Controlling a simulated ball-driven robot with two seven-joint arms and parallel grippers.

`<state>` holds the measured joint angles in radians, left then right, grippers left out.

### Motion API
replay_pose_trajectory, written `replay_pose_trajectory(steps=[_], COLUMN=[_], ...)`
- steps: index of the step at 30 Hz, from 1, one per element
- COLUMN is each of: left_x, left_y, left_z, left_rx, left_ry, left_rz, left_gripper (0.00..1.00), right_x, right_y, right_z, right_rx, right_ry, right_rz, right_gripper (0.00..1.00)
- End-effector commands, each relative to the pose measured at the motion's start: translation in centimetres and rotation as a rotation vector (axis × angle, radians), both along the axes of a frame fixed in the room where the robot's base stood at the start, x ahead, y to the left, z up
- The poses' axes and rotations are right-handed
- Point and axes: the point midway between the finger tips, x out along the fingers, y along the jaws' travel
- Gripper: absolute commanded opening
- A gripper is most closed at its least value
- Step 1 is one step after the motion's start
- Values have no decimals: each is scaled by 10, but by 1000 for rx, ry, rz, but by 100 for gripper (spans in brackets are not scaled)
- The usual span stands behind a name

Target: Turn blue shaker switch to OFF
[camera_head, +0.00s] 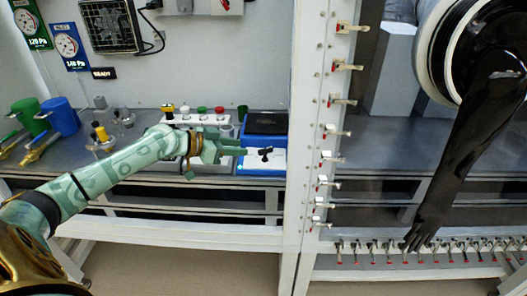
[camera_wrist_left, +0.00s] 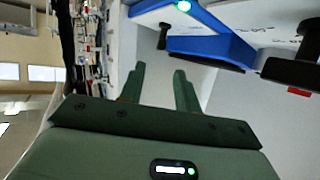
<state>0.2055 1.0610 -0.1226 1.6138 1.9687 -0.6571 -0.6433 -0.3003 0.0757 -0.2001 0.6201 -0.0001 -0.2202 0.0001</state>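The blue shaker (camera_head: 265,125) stands on the bench left of the white post, with a dark top. A black switch handle (camera_head: 265,153) sits on the white panel (camera_head: 270,168) at its front. My left gripper (camera_head: 240,151) is just left of the handle, its fingers pointing toward it. In the left wrist view the green fingers (camera_wrist_left: 158,90) are apart with nothing between them. That view shows the blue body (camera_wrist_left: 210,48), a green light (camera_wrist_left: 183,6) and a large black handle (camera_wrist_left: 292,72) beside a red mark, right of the fingers. The switch's setting cannot be read. My right gripper is out of view.
A white block with coloured knobs (camera_head: 195,119) stands behind my left forearm. Green (camera_head: 28,116) and blue (camera_head: 60,116) cylinders lie at the bench's left. A black glove (camera_head: 455,160) hangs further right.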

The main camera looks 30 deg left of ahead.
Motion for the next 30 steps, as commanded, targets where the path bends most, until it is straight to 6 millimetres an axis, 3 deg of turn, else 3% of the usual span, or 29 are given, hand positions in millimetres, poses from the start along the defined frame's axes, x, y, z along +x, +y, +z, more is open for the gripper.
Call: replay_pose_trajectory(steps=[6,12,24,25,28,30], left_x=[41,66,74,74,74,74], left_y=[-22,-36,-41,-41,-40,-40], left_z=[-19,-31,-34,-34,-34,-34], left_rx=[-4,-1,0,0,0,0], left_ry=[-3,-1,1,1,1,1], left_rz=[1,1,0,0,0,0], left_gripper=[33,33,33,30,2,0], right_x=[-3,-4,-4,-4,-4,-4], right_y=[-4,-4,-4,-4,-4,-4], right_z=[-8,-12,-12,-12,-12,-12], right_rx=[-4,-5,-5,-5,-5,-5], right_ry=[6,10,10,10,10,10], right_rz=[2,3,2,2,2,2], right_gripper=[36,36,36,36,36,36])
